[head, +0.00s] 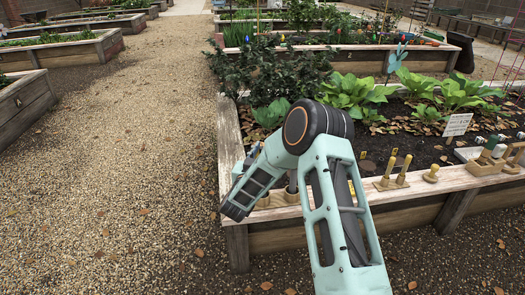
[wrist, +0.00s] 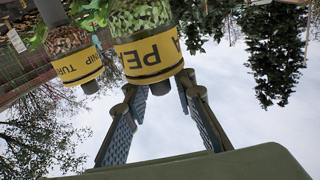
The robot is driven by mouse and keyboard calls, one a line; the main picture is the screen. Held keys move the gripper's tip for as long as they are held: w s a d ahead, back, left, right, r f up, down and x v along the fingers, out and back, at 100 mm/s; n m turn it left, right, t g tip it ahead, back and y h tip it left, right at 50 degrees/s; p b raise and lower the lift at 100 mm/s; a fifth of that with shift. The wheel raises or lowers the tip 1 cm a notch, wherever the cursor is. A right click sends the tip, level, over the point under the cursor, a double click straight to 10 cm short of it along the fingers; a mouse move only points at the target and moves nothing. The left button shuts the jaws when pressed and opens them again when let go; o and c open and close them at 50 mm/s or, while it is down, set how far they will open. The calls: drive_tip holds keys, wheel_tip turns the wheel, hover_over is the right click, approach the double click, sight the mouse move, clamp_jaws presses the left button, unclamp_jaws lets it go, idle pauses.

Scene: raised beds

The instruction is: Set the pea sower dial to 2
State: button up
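The pea sower (wrist: 150,50) is in the upper middle of the wrist view. It is a clear container of green peas with a yellow band reading PEA, seen upside down. A dark round stub (wrist: 160,88) shows at its edge, perhaps the dial; no numbers or pointer are readable.
A second sower with a yellow TURNIP band (wrist: 80,66) stands close beside the pea sower. The gravel path (head: 120,160) at left is clear.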

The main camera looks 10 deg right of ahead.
drive_tip(key=shift+o, duration=0.7)
drive_tip(key=shift+s+a+f, duration=0.1)
drive_tip(key=shift+s+a, duration=0.05)
drive_tip(key=shift+s, duration=0.05)
drive_tip(key=v, duration=1.1)
drive_tip(key=shift+s, duration=0.25)
